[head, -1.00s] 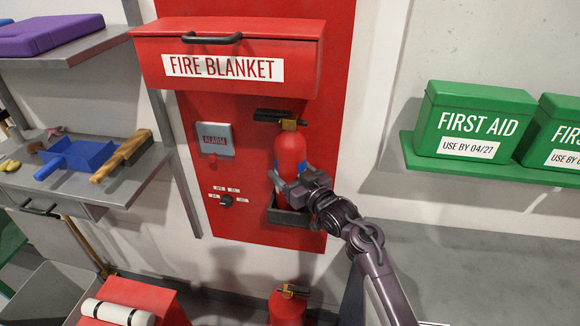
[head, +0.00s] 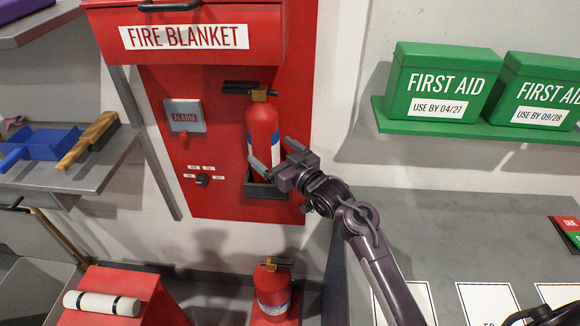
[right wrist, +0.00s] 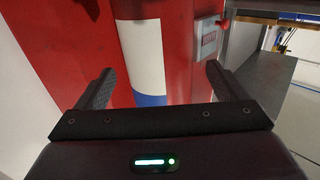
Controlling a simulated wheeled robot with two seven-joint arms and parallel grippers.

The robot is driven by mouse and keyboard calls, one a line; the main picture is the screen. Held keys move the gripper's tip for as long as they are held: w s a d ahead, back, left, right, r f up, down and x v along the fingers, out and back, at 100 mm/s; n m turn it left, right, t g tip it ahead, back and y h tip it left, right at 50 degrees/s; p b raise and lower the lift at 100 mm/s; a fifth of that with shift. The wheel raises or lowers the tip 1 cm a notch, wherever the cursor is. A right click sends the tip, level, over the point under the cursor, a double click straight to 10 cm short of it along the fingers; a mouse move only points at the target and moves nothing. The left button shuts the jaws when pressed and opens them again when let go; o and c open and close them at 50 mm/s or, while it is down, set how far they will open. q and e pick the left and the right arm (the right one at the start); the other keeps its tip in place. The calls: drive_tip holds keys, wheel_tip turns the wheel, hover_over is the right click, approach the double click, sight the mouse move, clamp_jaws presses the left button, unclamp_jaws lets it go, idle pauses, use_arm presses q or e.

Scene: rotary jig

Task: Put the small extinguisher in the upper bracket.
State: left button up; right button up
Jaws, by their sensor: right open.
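A red extinguisher (head: 262,125) with a black handle and a white and blue label stands upright in the dark upper bracket (head: 268,192) on the red wall panel. My right gripper (head: 276,155) is open in front of it and to its right. In the right wrist view the extinguisher (right wrist: 143,45) shows ahead, between the two spread fingers (right wrist: 155,88), with gaps on both sides. Another red extinguisher (head: 272,292) stands low down, beneath the panel. My left gripper is not in view.
The fire blanket box (head: 205,38) juts out above the bracket. The alarm plate (head: 184,115) and a knob (head: 203,180) are to its left. Green first aid boxes (head: 441,82) stand on a shelf at right. A grey counter (head: 440,215) lies below them.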

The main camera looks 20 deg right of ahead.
drive_tip(key=b+v, duration=0.1)
drive_tip(key=v, duration=0.6)
drive_tip(key=shift+s, duration=0.2)
